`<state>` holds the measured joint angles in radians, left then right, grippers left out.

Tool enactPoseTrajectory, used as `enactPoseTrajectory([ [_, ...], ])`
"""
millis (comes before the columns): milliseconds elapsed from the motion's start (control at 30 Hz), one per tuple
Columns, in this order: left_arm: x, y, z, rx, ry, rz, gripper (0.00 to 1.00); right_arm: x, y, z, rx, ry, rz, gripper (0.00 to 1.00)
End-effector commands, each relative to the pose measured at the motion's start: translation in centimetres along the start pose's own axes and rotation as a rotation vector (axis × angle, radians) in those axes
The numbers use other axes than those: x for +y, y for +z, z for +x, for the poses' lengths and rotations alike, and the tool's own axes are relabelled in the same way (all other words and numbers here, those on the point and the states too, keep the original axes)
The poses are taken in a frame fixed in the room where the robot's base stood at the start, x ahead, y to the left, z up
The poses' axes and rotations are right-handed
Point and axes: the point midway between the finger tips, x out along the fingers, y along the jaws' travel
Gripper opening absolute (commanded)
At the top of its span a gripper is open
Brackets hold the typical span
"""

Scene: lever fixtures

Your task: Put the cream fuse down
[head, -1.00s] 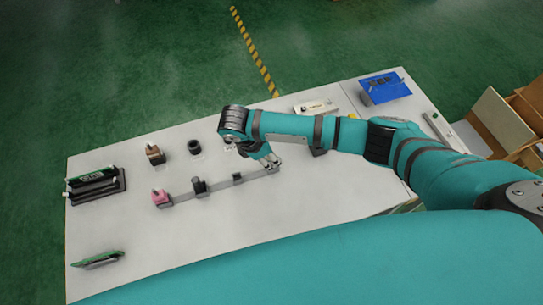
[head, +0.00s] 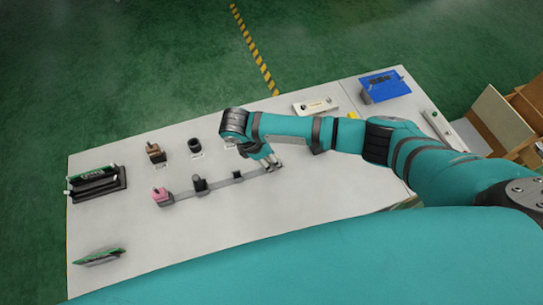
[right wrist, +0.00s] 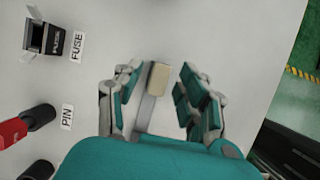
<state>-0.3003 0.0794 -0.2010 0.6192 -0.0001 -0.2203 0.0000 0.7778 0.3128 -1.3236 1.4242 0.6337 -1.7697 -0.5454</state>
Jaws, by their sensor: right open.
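The cream fuse (right wrist: 159,76) is a small pale block at the end of a grey strip (right wrist: 145,112) in the right wrist view. It lies between the spread fingers of my right gripper (right wrist: 160,88), with a clear gap to the right finger and a smaller one to the left. My right gripper is open. In the head view the right gripper (head: 272,163) is at the right end of the grey strip (head: 221,183), and the fuse is not distinguishable there. A black holder (right wrist: 52,40) labelled FUSE stands at the upper left of the wrist view. My left gripper is out of view.
A pink piece (head: 161,195) and a dark piece (head: 199,184) stand along the strip. A blue box (head: 385,88) stands at the back right. The front middle of the table is bare.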

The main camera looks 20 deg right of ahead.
Motion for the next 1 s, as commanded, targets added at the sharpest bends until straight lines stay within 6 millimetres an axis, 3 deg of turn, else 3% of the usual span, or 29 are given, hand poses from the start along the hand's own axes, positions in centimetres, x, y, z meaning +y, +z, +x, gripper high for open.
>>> enactPoseTrajectory([
  [167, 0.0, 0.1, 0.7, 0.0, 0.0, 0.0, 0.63, 0.1, -0.2, -2.4, 0.004, 0.005, -0.001, 0.4],
  [400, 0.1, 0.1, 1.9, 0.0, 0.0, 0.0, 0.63, 0.1, -0.1, -7.6, 0.003, 0.006, -0.001, 0.4],
  [600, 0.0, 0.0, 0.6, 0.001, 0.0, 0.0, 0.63, 0.1, 0.1, -11.1, 0.0, 0.004, 0.0, 0.4],
  [1000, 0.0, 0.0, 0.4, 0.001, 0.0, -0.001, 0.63, 0.0, 0.0, -12.0, 0.001, 0.0, 0.001, 0.4],
])
